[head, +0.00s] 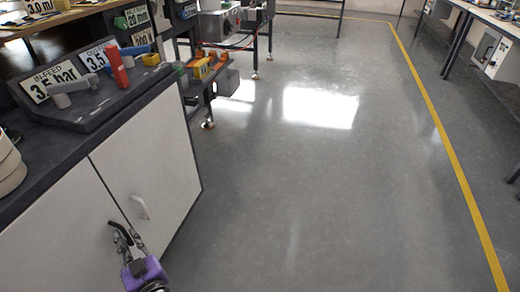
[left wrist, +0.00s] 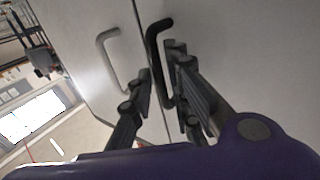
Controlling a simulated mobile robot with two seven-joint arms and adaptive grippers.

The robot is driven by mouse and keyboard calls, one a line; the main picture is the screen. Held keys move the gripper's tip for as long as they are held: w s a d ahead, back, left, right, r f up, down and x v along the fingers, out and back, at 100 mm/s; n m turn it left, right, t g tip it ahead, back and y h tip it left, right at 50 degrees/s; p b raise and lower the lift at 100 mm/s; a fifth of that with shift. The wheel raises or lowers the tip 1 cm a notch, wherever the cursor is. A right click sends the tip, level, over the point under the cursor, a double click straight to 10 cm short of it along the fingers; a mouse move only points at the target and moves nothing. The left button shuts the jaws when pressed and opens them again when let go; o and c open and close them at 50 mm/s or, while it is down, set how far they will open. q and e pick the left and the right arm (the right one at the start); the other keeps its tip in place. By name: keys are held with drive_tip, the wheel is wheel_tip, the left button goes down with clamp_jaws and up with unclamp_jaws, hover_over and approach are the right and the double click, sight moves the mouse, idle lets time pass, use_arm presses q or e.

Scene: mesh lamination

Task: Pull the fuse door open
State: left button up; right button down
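A low cabinet has two pale, closed doors, the left door (head: 62,240) and the right door (head: 150,165). The left door carries a black bar handle (left wrist: 152,50) near the seam. The right door carries a white handle (head: 141,207), which also shows in the left wrist view (left wrist: 106,55). I see no label telling which is the fuse door. My purple left gripper (head: 128,241) is at the black handle. In the left wrist view its fingers (left wrist: 161,75) are apart, with the handle between them; contact is unclear. My right gripper is out of view.
The dark cabinet top (head: 60,150) holds a sloped panel (head: 105,97) with number cards, a red piece (head: 118,68) and grey pieces. A machine frame with a low shelf (head: 205,75) stands behind. The grey floor (head: 320,190) to the right is clear up to a yellow line (head: 447,145).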

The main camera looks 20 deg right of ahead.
use_arm(q)
drive_tip(key=shift+x, duration=0.95)
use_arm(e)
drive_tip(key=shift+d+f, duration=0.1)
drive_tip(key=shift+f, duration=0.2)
use_arm(q)
clamp_jaws()
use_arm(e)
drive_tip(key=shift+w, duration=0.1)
